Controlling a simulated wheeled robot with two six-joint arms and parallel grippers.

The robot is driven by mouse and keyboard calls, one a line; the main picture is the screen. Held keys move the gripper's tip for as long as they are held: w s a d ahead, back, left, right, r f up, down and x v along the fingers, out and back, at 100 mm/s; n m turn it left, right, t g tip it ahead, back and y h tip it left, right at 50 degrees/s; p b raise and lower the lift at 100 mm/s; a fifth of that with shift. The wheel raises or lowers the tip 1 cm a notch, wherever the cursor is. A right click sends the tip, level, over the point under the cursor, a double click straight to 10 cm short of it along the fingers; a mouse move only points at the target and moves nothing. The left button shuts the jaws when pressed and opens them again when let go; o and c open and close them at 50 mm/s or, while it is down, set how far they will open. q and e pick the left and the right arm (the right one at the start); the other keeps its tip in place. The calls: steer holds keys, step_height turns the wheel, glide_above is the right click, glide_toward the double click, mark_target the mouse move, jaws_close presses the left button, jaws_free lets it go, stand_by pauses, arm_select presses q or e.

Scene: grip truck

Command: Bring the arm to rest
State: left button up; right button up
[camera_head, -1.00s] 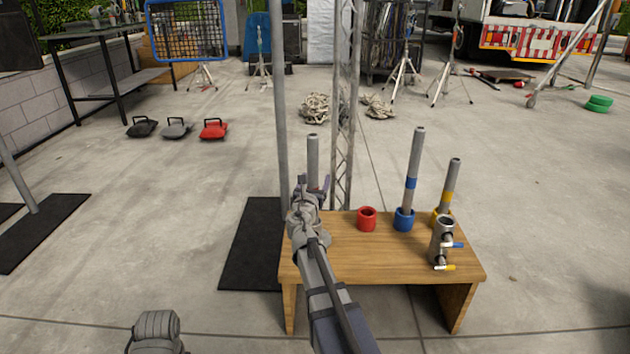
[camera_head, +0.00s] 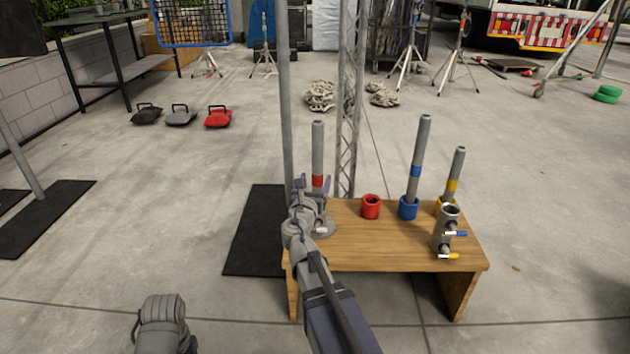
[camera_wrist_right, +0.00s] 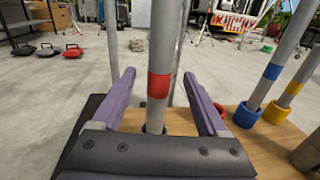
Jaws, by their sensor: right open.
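A grey pipe with a red band (camera_head: 317,150) stands upright at the left end of the wooden table (camera_head: 385,245). My right gripper (camera_head: 311,186) is at this pipe, just below or level with its red band. In the right wrist view, the purple fingers of the gripper (camera_wrist_right: 159,77) are spread on either side of the pipe (camera_wrist_right: 160,55), with gaps between. The red band (camera_wrist_right: 159,85) shows between them. A grey round base (camera_head: 325,229) shows beside my wrist; the pipe's foot is partly hidden.
A red ring (camera_head: 370,207) sits right of the gripper. Pipes with blue (camera_head: 416,170) and yellow (camera_head: 453,184) bands stand in matching rings farther right. A metal clamp (camera_head: 447,232) is at the table's right end. A tall pole (camera_head: 285,100) and truss (camera_head: 348,130) rise behind.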

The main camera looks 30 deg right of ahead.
stand_by(0.3)
steer(key=s+a+f+m+g+y+p, duration=0.1)
steer(key=s+a+m+g+y+p, duration=0.2)
steer(key=s+a+m+g+p, duration=0.65)
steer(key=s+a+m+y+p, duration=0.4)
steer(key=s+a+m, duration=0.3)
steer(key=a, duration=0.7)
steer(key=s+a+f+m+g+y+p, duration=0.1)
steer(key=s+a+m+g+y+p, duration=0.3)
steer(key=s+a+m+p, duration=0.55)
step_height(320, 180, up, 37)
steer(key=w+a+n+p, duration=0.1)
steer(key=w+p, duration=0.1)
steer(key=p, duration=3.2)
steer(key=shift+n+h, duration=0.3)
steer(key=shift+n, duration=0.1)
steer(key=shift+a+g, duration=0.1)
steer(key=shift+g, duration=0.15)
